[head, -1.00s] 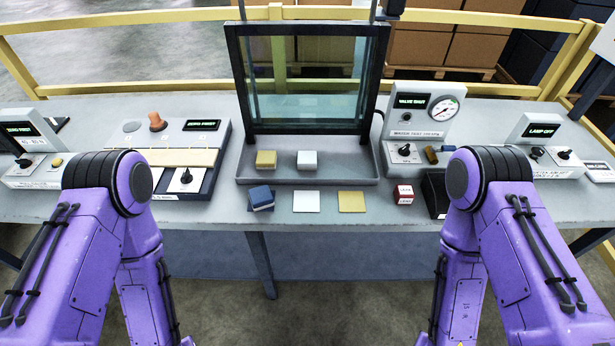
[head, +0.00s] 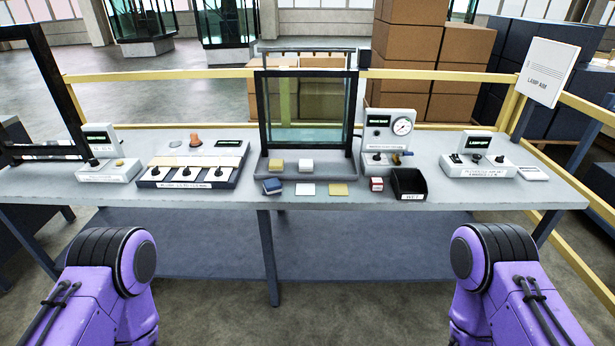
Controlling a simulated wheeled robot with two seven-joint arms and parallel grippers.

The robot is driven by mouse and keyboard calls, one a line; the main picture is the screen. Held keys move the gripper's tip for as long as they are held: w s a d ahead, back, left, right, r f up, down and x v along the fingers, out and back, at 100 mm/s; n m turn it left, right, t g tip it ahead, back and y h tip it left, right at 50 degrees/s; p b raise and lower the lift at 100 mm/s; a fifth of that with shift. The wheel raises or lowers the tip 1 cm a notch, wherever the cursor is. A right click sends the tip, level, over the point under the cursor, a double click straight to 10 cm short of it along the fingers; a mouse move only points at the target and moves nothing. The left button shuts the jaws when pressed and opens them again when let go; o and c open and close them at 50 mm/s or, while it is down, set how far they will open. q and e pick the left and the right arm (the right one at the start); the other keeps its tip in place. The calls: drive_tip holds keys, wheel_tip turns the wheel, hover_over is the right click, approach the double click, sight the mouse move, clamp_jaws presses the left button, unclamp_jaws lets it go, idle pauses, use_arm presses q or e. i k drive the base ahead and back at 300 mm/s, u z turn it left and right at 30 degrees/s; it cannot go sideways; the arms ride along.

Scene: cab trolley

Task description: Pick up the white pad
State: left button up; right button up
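A small white block-like pad (head: 306,165) sits in the shallow grey tray (head: 262,178) at the foot of the framed glass pane (head: 283,112). A yellow block (head: 276,165) is to its left in the same tray. A flat white square (head: 305,189) lies on the table in front of the tray. A flat yellow square (head: 338,189) is to its right and a blue block (head: 272,186) to its left. Only upper parts of my two purple arms show, at the bottom left and right, apart from the table. Neither gripper is in view.
The long grey table (head: 440,205) carries a switch panel (head: 194,165) on the left, a gauge unit (head: 390,138), a red-and-white box (head: 376,183), a black bin (head: 408,184) and a lamp unit (head: 478,155). A yellow rail (head: 200,75) runs behind. Floor shows before the table.

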sight(305, 165)
drive_tip(key=z, duration=0.8)
drive_tip(key=i, duration=1.2)
drive_tip(key=u, duration=0.15)
